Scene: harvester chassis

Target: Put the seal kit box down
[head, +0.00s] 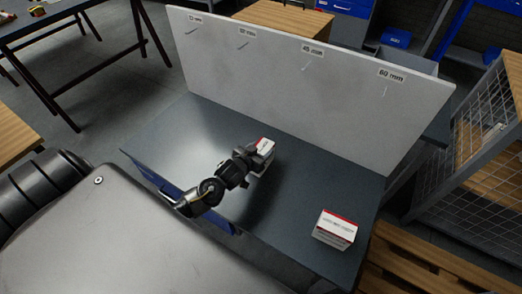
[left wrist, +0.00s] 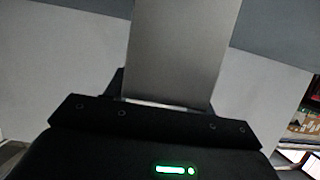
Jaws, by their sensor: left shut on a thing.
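My left gripper (head: 262,152) is shut on a small white box with red on it, which I take to be the seal kit box (head: 266,144). The gripper is over the middle of the dark bench top (head: 310,185). I cannot tell whether the box touches the bench. In the left wrist view, a plain grey face of the held box (left wrist: 182,50) stands out beyond the dark gripper body. The fingers hide part of the box. My right gripper is not in view.
A second red and white box (head: 335,229) sits at the bench's right front. A pale upright panel (head: 300,80) with millimetre labels runs along the back. A wire-mesh cage (head: 490,150) and a wooden pallet (head: 415,270) are at right. Bench surface between the boxes is clear.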

